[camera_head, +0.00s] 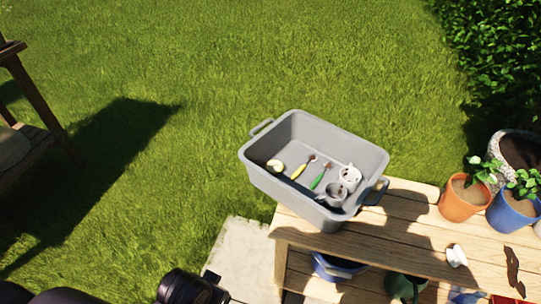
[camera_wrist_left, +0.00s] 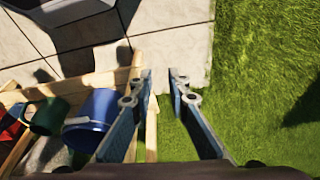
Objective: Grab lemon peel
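No thing in view is clearly a lemon peel. A small cream-coloured round piece (camera_head: 275,166) lies in the left corner of a grey tub (camera_head: 335,134); it is too small to tell whether it is peel. The tub sits at the left end of the wooden table (camera_head: 400,228), partly past its edge. My left gripper (camera_wrist_left: 162,76) shows in the left wrist view, open and empty, with its two fingers apart above the ground beside the table. It is not seen in the head view. My right gripper is not in view.
The tub also holds a yellow-handled tool (camera_head: 301,169), a green-handled tool (camera_head: 318,180) and white and grey vessels. An orange pot (camera_head: 463,203) and a blue pot (camera_head: 512,217) stand at right. A small white object (camera_head: 456,255) lies on the table. Grass beyond is clear.

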